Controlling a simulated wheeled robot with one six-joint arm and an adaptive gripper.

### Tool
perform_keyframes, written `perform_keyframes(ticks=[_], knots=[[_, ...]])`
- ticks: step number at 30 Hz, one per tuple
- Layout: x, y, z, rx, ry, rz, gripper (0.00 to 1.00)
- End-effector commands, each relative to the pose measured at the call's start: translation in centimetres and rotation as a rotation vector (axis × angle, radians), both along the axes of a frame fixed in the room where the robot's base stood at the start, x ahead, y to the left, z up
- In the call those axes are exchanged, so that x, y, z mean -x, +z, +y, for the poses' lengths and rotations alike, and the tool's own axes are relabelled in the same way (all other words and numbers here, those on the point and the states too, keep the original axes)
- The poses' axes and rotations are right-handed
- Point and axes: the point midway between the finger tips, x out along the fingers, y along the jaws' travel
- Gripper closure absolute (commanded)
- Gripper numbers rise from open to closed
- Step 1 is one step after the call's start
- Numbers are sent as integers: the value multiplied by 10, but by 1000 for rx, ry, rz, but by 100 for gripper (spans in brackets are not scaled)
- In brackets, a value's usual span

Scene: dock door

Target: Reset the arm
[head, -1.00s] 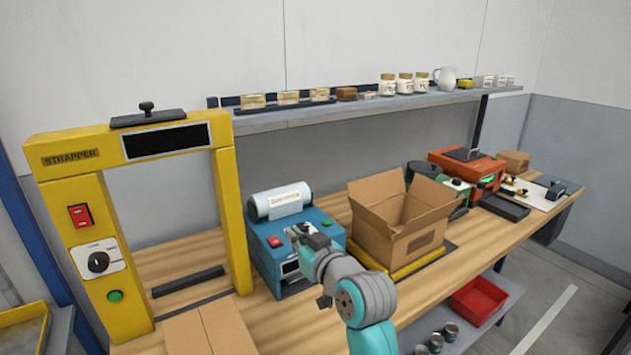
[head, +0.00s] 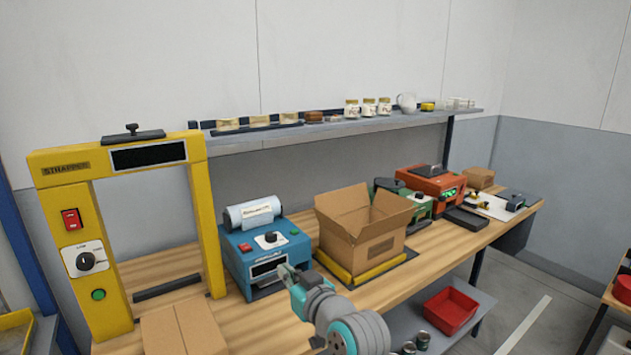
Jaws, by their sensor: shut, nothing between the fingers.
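My gripper (head: 287,273) is at the end of my arm in the lower middle of the head view. It is shut and empty, in front of the lower front of a blue machine (head: 240,262) with a dial and a grey roll on top. The gripper looks small and partly turned away, so its fingertips are hard to make out. I cannot tell whether it touches the machine.
An open cardboard box (head: 362,235) stands on a yellow-edged platform right of the blue machine. A red bin (head: 451,310) sits on the lower shelf. A shelf with jars (head: 340,130) runs behind.

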Motion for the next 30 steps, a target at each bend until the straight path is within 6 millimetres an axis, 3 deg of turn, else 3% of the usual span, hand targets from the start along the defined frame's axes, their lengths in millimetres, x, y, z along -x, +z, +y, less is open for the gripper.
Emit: perform_keyframes(ticks=[10,17,24,30], knots=[[16,-45,-21,-12,-49,20,100],[40,-95,-47,-22,-107,43,100],[92,-167,-90,-32,-200,73,100],[146,-215,-124,-32,-274,90,100]])
